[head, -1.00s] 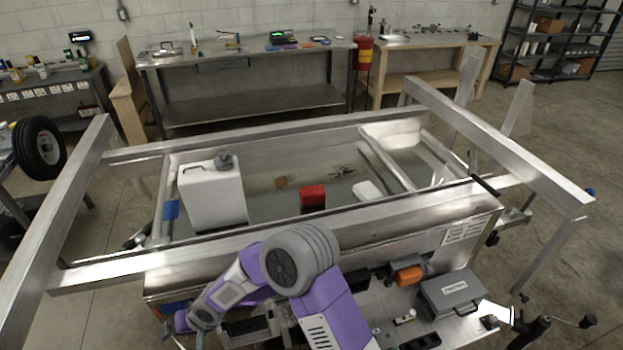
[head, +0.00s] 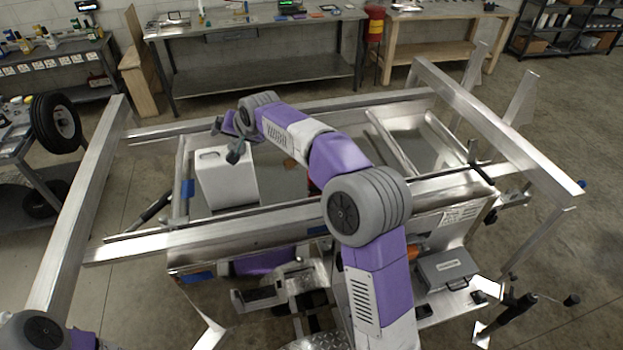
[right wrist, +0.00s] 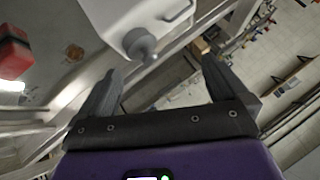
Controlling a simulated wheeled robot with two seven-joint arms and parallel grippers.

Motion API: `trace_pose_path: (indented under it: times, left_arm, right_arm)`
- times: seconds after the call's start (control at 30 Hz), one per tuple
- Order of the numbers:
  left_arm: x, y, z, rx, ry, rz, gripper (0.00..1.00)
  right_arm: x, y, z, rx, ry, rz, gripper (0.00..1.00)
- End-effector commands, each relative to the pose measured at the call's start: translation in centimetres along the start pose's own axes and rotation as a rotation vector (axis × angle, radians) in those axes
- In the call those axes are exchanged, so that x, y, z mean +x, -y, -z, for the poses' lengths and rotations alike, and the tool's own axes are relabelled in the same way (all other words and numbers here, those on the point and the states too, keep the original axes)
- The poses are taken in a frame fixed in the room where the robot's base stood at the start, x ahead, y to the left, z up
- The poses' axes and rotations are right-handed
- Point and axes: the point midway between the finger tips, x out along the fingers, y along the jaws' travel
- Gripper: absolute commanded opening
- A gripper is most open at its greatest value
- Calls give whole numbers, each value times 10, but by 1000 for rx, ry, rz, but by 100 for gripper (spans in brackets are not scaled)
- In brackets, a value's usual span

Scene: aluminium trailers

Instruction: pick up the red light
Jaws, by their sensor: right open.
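The red light, a small red block (right wrist: 14,52), lies on the trailer bed at the left edge of the right wrist view. In the head view my right forearm hides nearly all of it. My right gripper (head: 217,125) is over the far left part of the trailer, behind the white jug (head: 226,182). In the right wrist view the gripper (right wrist: 160,78) has its fingers spread, with nothing between them. The jug and its grey cap (right wrist: 140,44) show beyond the fingers. The red light is well to the side of the gripper. My left gripper is outside the views.
Metal trailer rails (head: 230,238) surround the bed. A grey case (head: 446,270) stands on the near ledge at right. A spare wheel (head: 55,123) stands at far left. Workbenches (head: 260,85) line the wall. The right part of the bed is fairly clear.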

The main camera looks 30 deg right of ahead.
Motion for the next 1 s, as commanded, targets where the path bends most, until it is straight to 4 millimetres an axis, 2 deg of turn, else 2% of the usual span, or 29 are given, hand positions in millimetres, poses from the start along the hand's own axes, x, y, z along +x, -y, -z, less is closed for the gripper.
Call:
trace_pose_path:
  times: [0.03,0.07,0.1,0.17,0.2,0.27,0.3,0.4,0.5,1.0]
  left_arm:
    - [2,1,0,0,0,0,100]
    - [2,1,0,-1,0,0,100]
    - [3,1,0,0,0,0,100]
    - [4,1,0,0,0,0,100]
    - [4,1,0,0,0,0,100]
    - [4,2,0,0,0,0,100]
    - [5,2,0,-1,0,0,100]
    - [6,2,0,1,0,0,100]
    - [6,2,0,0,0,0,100]
    - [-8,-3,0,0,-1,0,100]
  right_arm:
    - [3,-48,25,0,-20,-64,100]
    - [3,-72,36,-8,-24,-100,100]
    - [2,-106,50,-17,-28,-148,100]
    - [-2,-156,67,-32,-28,-220,100]
    - [-7,-189,76,-41,-26,-265,100]
    - [-15,-232,86,-52,-18,-325,100]
    - [5,-243,67,-95,50,-351,100]
    - [37,-265,30,-184,181,-400,100]
    - [51,-276,12,-228,244,-423,100]
    - [105,-304,-12,-242,263,-428,100]
